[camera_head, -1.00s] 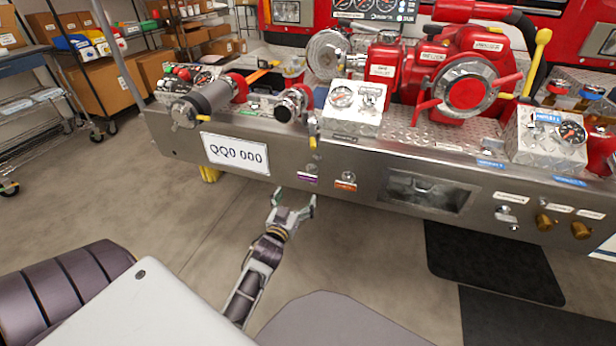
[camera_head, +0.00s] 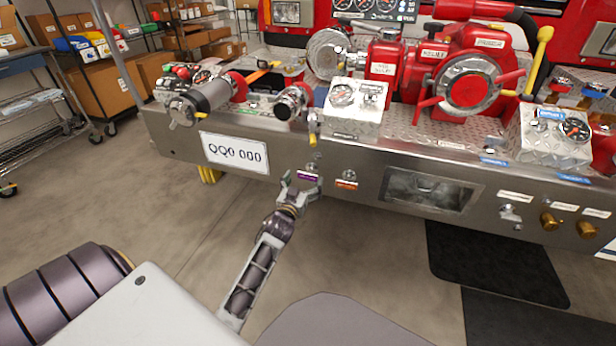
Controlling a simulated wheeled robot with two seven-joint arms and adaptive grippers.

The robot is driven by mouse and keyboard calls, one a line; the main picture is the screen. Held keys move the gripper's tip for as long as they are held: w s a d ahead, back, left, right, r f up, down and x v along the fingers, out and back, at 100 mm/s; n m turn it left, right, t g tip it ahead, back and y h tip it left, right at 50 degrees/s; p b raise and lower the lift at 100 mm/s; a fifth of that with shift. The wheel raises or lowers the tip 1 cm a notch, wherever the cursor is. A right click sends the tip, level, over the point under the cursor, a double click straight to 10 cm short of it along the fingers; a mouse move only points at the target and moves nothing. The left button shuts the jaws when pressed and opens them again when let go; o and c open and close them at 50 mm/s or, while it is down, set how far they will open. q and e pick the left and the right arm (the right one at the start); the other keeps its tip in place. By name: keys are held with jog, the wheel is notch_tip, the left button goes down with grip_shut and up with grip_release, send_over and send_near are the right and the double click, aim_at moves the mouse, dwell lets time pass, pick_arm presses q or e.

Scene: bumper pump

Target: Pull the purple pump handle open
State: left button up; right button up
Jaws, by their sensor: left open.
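The purple-labelled pump handle is a small metal knob (camera_head: 313,166) on the bumper's front face, just above a purple label (camera_head: 307,176). A similar knob (camera_head: 349,175) with an orange label (camera_head: 346,184) is to its right. My left gripper (camera_head: 302,183) is open, just below and in front of the purple label, its fingers pointing up toward the knob. Its fingertips overlap the label's surroundings in the picture. I cannot tell whether they touch the bumper. The gripper holds nothing that I can see. My right gripper is not in view.
The metal bumper (camera_head: 240,178) spans the view, with a plate reading QQ0 000 (camera_head: 234,152) left of the knob. A yellow-tipped lever (camera_head: 312,127) hangs above the knob. A recessed light (camera_head: 430,190) is to the right. The floor (camera_head: 150,215) in front is clear.

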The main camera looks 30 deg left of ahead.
aim_at(307, 176)
pick_arm(q)
jog(key=shift+b+x, duration=0.4)
jog(key=shift+x, duration=1.05)
jog(key=shift+w+a, duration=0.15)
jog(key=shift+w, duration=0.45)
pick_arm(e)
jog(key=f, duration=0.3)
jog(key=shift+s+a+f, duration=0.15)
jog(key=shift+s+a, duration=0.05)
pick_arm(q)
jog(key=shift+c, duration=0.4)
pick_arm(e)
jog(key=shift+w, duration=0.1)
